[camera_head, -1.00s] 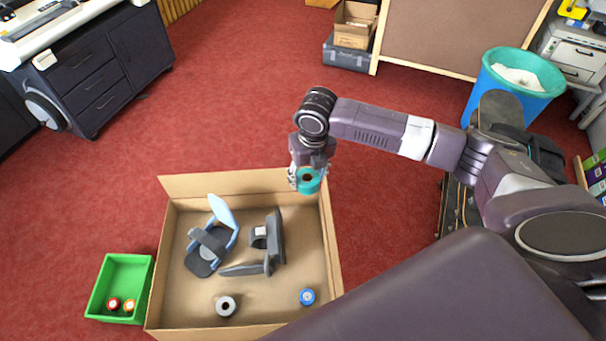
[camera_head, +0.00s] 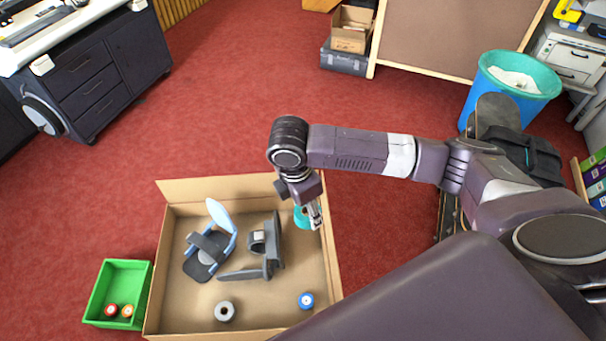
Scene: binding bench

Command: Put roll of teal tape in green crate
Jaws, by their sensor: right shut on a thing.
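The roll of teal tape (camera_head: 301,217) is held by my right gripper (camera_head: 311,216), which is shut on it. The gripper and the roll are over the right back part of the cardboard box and partly hide each other. The green crate (camera_head: 97,293) stands on the floor at the lower left, just left of the box. A red roll (camera_head: 111,310) and an orange roll (camera_head: 127,311) lie in the crate. My left gripper is not in view.
The open cardboard box (camera_head: 190,322) holds a blue and grey stapler-like tool (camera_head: 208,250), a dark grey tool (camera_head: 262,255), a grey roll (camera_head: 224,311) and a blue roll (camera_head: 305,300). A blue bin (camera_head: 510,95) stands at the upper right. Red floor is clear behind the box.

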